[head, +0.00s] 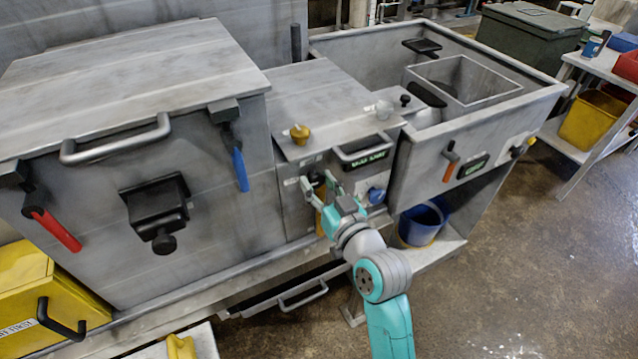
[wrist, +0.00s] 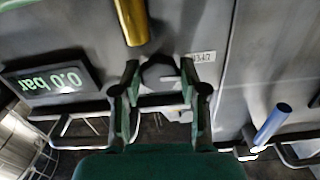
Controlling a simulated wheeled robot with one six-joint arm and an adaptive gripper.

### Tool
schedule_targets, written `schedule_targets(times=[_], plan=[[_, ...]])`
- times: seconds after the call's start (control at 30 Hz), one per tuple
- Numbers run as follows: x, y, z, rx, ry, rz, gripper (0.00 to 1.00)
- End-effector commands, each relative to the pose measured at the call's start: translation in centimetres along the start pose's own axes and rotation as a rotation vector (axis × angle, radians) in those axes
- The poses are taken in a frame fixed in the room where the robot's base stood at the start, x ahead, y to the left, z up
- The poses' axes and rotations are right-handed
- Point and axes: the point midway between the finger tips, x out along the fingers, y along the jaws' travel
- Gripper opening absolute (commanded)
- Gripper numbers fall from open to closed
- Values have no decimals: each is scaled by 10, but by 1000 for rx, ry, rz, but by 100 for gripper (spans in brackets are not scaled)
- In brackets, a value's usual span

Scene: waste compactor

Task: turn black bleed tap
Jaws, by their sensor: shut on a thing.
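The black bleed tap (wrist: 160,72) is a dark knob on the grey metal front panel. In the wrist view it sits between the two fingertips of my gripper (wrist: 159,80), which are closed on its sides. There the tap (head: 317,177) is small and partly hidden by my fingers. The turn angle of the tap is hard to tell.
A yellow handle (wrist: 131,20) and a display reading 0.0 bar (wrist: 52,80) are close to my gripper. A blue knob (head: 376,195) is right of it. A blue-handled lever (head: 240,168) is to the left. A blue bucket (head: 424,222) stands on the lower shelf.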

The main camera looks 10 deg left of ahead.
Motion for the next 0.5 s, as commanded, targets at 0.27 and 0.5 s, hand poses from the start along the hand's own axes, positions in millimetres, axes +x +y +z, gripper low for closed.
schedule_targets(times=[0.27, 0.5], plan=[[0, 0, 1, 1, -2, 0, 53], [0, 0, 0, 2, -1, 0, 68]])
